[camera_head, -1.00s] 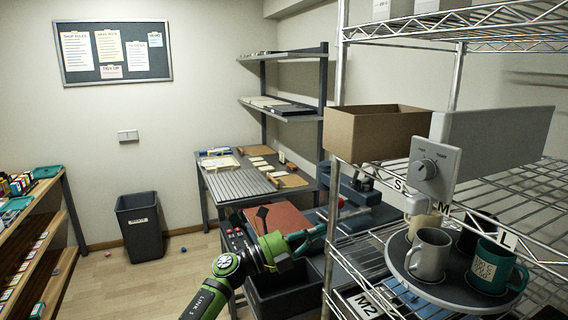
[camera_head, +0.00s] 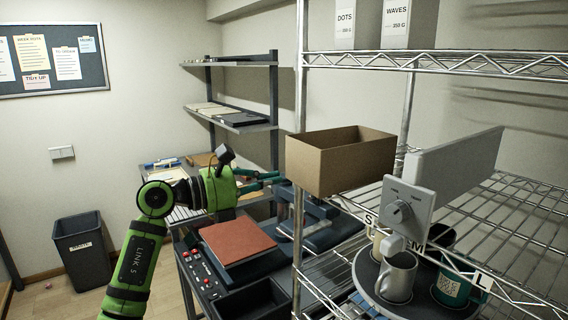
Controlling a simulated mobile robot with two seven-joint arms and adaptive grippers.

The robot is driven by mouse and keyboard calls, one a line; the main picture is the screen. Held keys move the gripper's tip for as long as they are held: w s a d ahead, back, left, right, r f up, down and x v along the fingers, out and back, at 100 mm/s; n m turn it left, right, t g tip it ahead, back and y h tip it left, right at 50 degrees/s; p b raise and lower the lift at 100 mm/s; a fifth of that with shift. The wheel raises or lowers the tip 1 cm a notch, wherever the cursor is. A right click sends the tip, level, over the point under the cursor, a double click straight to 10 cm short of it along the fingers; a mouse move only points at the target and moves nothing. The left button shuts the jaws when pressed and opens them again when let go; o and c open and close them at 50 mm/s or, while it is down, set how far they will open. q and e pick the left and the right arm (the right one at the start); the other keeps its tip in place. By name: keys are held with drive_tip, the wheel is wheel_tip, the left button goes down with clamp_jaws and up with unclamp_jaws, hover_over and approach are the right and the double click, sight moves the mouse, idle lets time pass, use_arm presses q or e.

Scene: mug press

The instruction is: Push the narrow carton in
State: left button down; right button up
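Two pale cartons stand side by side on the upper wire shelf, cut off by the top edge of the view. The left one, labelled DOTS (camera_head: 346,22), looks the slimmer; the other is labelled WAVES (camera_head: 397,22). Their fronts are near the shelf's front rail, and their depth on the shelf is hard to tell. My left gripper (camera_head: 283,177) comes in from the left, below and left of the cartons and apart from them. Its teal fingers point right, look spread and hold nothing. My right gripper is out of view.
An open cardboard box (camera_head: 340,162) and a grey dial unit (camera_head: 408,207) stand on the rack below the cartons. Mugs (camera_head: 398,277) stand on a round tray (camera_head: 366,278). The rack's front post (camera_head: 300,100) stands between my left gripper and the shelf.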

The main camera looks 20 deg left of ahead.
sight(297, 174)
use_arm(q)
drive_tip(key=p+x, duration=0.1)
drive_tip(key=x, duration=0.1)
drive_tip(key=shift+w+d+r, duration=0.2)
drive_tip(key=shift+d, duration=0.15)
drive_tip(key=shift+w+d+p, duration=0.2)
drive_tip(key=shift+d+p, duration=0.1)
drive_tip(key=shift+w+d+f, duration=0.1)
drive_tip(key=shift+f, duration=0.05)
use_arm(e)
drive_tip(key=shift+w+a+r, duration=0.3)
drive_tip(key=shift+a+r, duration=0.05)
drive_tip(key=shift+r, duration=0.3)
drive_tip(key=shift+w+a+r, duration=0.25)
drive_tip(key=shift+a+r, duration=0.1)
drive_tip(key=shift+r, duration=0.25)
use_arm(q)
drive_tip(key=shift+f, duration=0.1)
drive_tip(key=b+x, duration=0.1)
drive_tip(key=x, duration=0.7)
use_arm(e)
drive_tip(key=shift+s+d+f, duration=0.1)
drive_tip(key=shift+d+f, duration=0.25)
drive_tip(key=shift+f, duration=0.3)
